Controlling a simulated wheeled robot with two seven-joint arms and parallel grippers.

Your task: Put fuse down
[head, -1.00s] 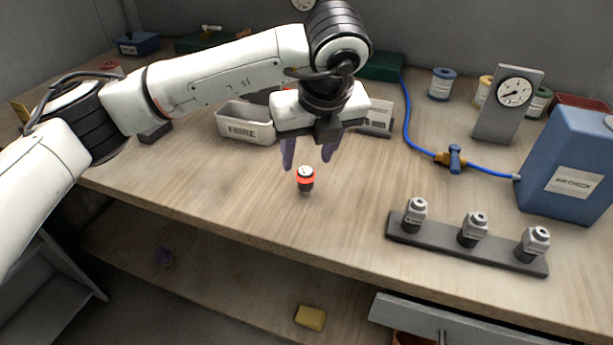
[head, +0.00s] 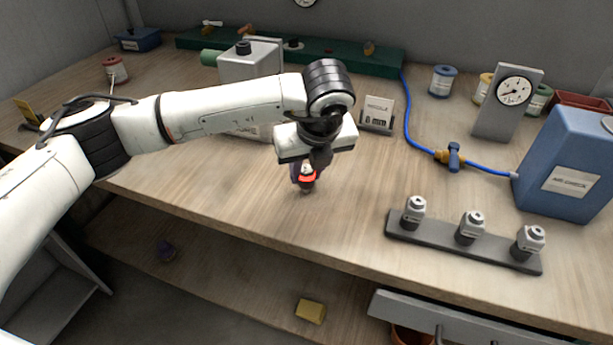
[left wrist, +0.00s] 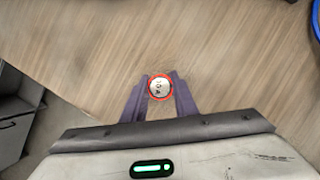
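The fuse (head: 307,178) is a small dark cylinder with a glowing red-orange band and a pale top. It stands upright on the wooden bench, left of the grey rack. In the left wrist view the fuse's round top (left wrist: 159,88) reads "10 A" inside a red ring. My left gripper (head: 307,172) is down around it. In the left wrist view its purple fingers (left wrist: 159,90) lie close against both sides of the fuse, with no clear gap. The fuse's base looks to be on the bench top. My right gripper is not in view.
A grey rack (head: 440,233) with three grey-capped cylinders stands at the front right. A blue canister (head: 566,165), blue hose (head: 417,140), gauge stand (head: 507,105) and a small sign (head: 378,112) stand behind. Bench in front of the fuse is clear to its edge.

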